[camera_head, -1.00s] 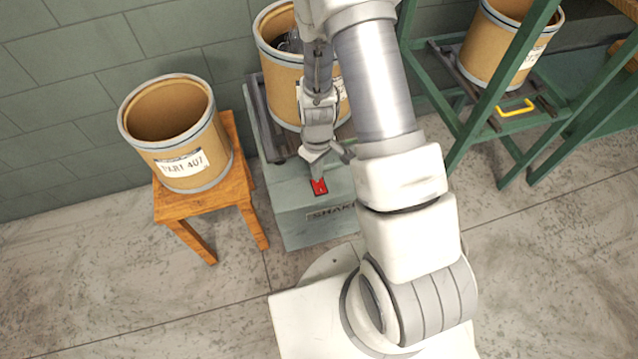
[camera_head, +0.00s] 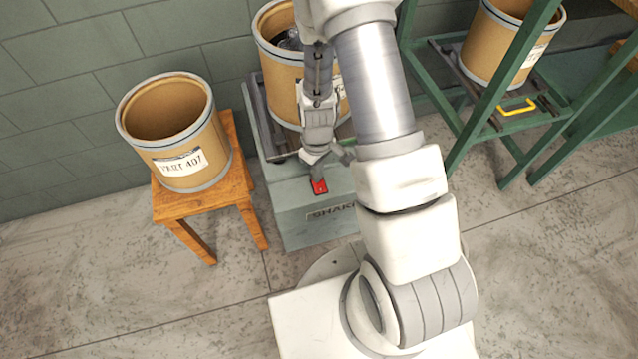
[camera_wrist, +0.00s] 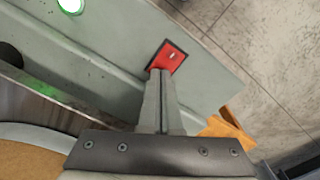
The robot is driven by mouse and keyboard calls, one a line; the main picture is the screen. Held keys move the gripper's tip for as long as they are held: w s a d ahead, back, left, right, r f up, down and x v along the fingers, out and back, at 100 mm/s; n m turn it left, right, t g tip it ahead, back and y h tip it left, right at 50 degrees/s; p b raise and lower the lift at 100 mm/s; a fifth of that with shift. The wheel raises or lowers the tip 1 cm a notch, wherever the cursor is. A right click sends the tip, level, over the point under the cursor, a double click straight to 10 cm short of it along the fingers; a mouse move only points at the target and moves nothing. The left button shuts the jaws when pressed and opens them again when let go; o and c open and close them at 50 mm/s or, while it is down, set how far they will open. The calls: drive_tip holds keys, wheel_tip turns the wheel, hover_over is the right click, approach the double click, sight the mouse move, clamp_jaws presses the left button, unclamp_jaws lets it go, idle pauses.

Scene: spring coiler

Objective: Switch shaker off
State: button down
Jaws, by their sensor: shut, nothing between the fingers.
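The shaker (camera_head: 292,222) is a grey-green box with a label, partly hidden by my arm. In the wrist view the red switch (camera_wrist: 168,57) shows in a dark frame, with a small pale mark. My gripper (camera_head: 317,174) is shut and empty, its fingertips at the near edge of the switch. In the wrist view my gripper (camera_wrist: 159,73) overlaps the switch's lower edge; I cannot tell whether it presses it. A green lamp (camera_wrist: 71,4) is lit on the shaker.
A drum (camera_head: 275,75) holding dark metal parts stands on the shaker behind my gripper. A second, open drum (camera_head: 190,160) stands on a wooden stool (camera_head: 190,208) at the left. A green frame (camera_head: 480,105) with another drum (camera_head: 490,60) and a yellow handle (camera_head: 516,106) is at the right.

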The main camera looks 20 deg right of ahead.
drive_tip(key=shift+f, duration=0.3)
drive_tip(key=shift+r, duration=0.1)
drive_tip(key=shift+r+p, duration=2.3)
drive_tip(key=shift+r, duration=1.1)
drive_tip(key=shift+r, duration=0.1)
wheel_tip(320, 180, up, 27)
drive_tip(key=m+t+p, duration=0.3)
drive_tip(key=p, duration=0.2)
drive_tip(key=s+r+m+t+p, duration=0.1)
drive_tip(key=s+r+p, duration=0.2)
drive_tip(key=s+r, duration=0.4)
drive_tip(key=s+r+m+t+p, duration=0.1)
drive_tip(key=s+r+m+p, duration=0.1)
drive_tip(key=s+r, duration=0.5)
wheel_tip(320, 180, up, 6)
drive_tip(key=shift+r+t+p, duration=0.1)
drive_tip(key=shift+t+p, duration=0.2)
drive_tip(key=shift+p, duration=0.1)
